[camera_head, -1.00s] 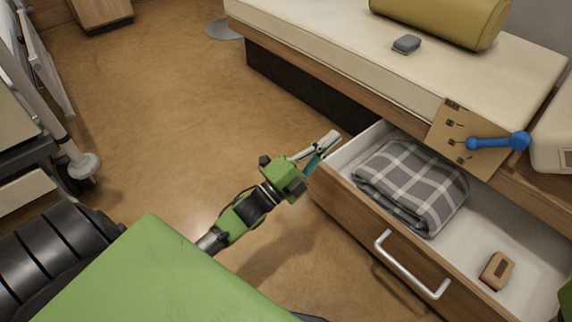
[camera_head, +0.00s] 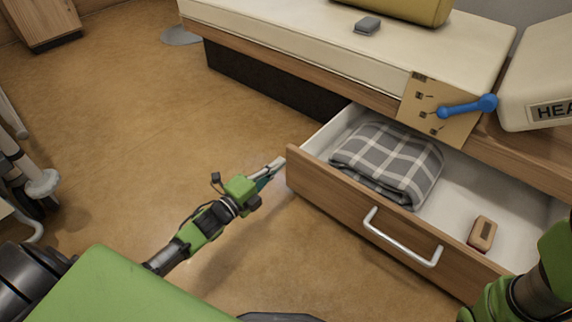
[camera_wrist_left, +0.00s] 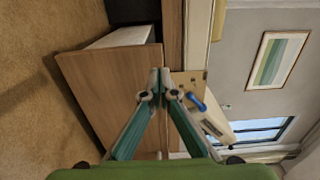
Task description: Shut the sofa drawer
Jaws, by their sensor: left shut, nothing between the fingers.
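The sofa drawer (camera_head: 335,195) is pulled out from under the sofa (camera_head: 300,62), with its wooden front and metal handle (camera_head: 400,240) facing me. A folded grey plaid blanket (camera_head: 388,163) and a small tan-and-red object (camera_head: 482,234) lie inside. My left gripper (camera_head: 278,165) is shut and empty, just left of the drawer front's left end; contact cannot be told. In the left wrist view the shut fingertips (camera_wrist_left: 160,76) appear against the wooden drawer front (camera_wrist_left: 105,82). My right arm shows at the lower right, but its gripper is out of view.
A board with a blue handle (camera_head: 468,106) is at the sofa's front edge, above the drawer. Wheeled equipment (camera_head: 35,180) stands far left. The floor between is clear.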

